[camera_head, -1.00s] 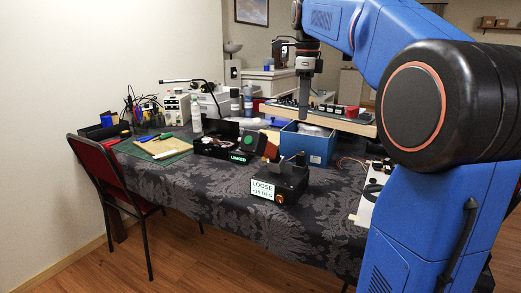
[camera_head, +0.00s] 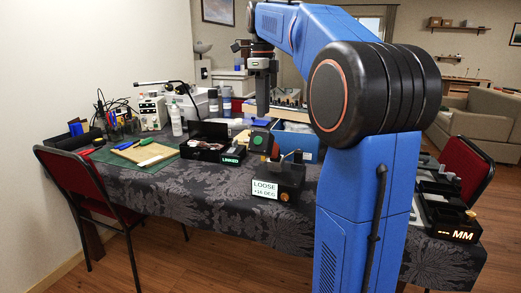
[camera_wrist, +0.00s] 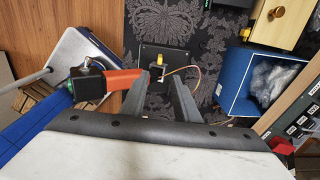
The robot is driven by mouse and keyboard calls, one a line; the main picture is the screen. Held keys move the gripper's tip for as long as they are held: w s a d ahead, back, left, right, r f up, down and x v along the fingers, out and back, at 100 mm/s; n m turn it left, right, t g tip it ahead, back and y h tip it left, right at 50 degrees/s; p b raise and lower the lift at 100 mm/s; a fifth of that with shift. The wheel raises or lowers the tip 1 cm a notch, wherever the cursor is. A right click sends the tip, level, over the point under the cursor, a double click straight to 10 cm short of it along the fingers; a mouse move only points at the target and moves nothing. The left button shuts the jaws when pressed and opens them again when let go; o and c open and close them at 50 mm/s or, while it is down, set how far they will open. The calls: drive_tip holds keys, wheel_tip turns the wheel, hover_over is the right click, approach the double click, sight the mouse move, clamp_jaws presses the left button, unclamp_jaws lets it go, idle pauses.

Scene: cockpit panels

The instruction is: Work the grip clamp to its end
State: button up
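A black box with a lit sign reading LOOSE and a small degree figure (camera_head: 265,188) stands at the table's front edge, with a brass knob on its face and dark upright parts on top. I cannot tell for sure which part is the grip clamp. My gripper (camera_head: 262,108) points down, behind and above the box in the head view. In the wrist view my gripper (camera_wrist: 160,76) is open and empty, its fingers apart. Beyond them lies a black plate (camera_wrist: 150,58) with a small yellow piece. An orange handle (camera_wrist: 122,79) on a black head shows beside the left finger.
A black box marked LINKED (camera_head: 205,151) stands to the left. A blue bin (camera_wrist: 238,82) with crumpled clear wrap stands right of my fingers. A red chair (camera_head: 85,185) is at the table's left. A device marked MM (camera_head: 455,232) sits at the right. Patterned cloth lies open in front.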

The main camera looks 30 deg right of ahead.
wheel_tip(320, 180, down, 15)
drive_tip(key=shift+w+d+r, duration=0.1)
drive_tip(key=shift+d, duration=0.05)
idle(0.4)
clamp_jaws()
